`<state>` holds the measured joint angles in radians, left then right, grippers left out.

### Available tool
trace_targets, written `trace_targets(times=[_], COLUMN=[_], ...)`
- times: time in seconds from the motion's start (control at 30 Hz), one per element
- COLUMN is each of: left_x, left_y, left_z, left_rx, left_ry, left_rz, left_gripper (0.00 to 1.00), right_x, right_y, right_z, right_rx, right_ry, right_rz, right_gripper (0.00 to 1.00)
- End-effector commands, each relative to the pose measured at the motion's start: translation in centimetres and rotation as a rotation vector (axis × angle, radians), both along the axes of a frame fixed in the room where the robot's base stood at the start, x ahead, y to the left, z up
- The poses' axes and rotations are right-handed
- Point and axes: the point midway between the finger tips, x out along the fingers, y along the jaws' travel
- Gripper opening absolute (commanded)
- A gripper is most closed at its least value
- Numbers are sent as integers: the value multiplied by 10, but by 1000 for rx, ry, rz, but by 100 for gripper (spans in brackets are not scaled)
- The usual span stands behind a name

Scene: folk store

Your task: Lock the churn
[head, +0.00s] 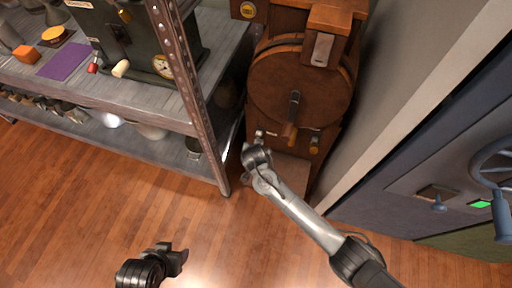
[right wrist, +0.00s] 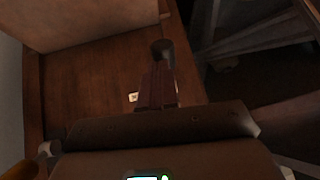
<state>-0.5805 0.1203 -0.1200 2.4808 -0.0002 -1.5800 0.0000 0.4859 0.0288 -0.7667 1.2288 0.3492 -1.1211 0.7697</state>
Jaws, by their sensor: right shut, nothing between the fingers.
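The wooden churn (head: 300,85) stands at the top centre of the head view, with a round front. A dark crank with a wooden grip (head: 291,132) hangs down on that front. Low on the churn are a small pale-tipped fitting (head: 262,134) at the left and a yellow-tipped one (head: 314,145) at the right. My right gripper (head: 254,152) is shut and empty just below the left fitting; I cannot tell whether they touch. The right wrist view shows brown wood (right wrist: 90,85) close up. My left gripper (head: 178,258) is low over the floor, away from the churn; its jaw gap is unclear.
A metal shelf (head: 150,105) with a dark machine (head: 135,40), a purple cloth (head: 67,60) and an orange block (head: 25,54) stands left of the churn. A pale wall and a blue-grey cabinet (head: 385,200) are at the right. The wooden floor in front (head: 60,210) is clear.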

Motion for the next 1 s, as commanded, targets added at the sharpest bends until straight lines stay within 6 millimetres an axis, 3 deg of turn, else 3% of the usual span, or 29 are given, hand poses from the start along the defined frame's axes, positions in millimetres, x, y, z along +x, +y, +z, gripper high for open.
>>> trace_targets(times=[0.27,0.7,1.0], left_x=[0,0,0], left_y=[0,0,0], left_z=[16,59,65], left_rx=[0,0,0], left_ry=[1,0,0], left_rz=[0,0,0], left_gripper=[57,57,57], right_x=[-12,-54,-65], right_y=[2,6,7], right_z=[21,76,86], right_rx=[1,-1,-1], right_ry=[-2,-2,-1], right_rz=[1,1,-1], right_gripper=[0,0,0])
